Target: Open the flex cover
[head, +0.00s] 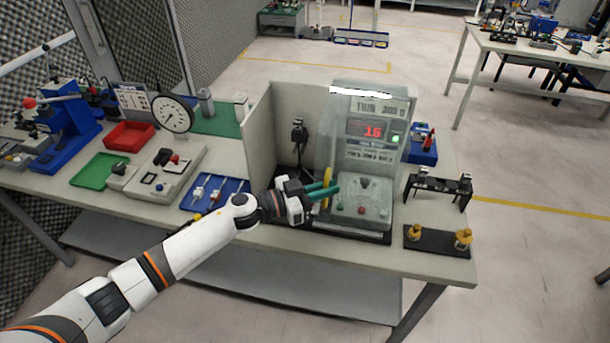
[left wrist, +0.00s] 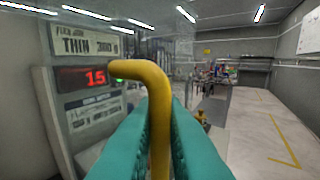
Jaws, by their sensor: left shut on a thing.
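A yellow handle (head: 328,178) is at the cover's left side. My left gripper (head: 322,189), with teal fingers, is shut on the handle. In the left wrist view, the yellow handle (left wrist: 158,110) rises between the teal fingers (left wrist: 160,140) and bends left at its top, with the display beside it. My right gripper is not in view.
A pale partition (head: 258,135) stands left of the tester. A blue tray (head: 215,192), a dial gauge (head: 172,115) and green and red trays lie farther left. A black stand (head: 438,187) and a black plate with yellow pieces (head: 437,240) sit right.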

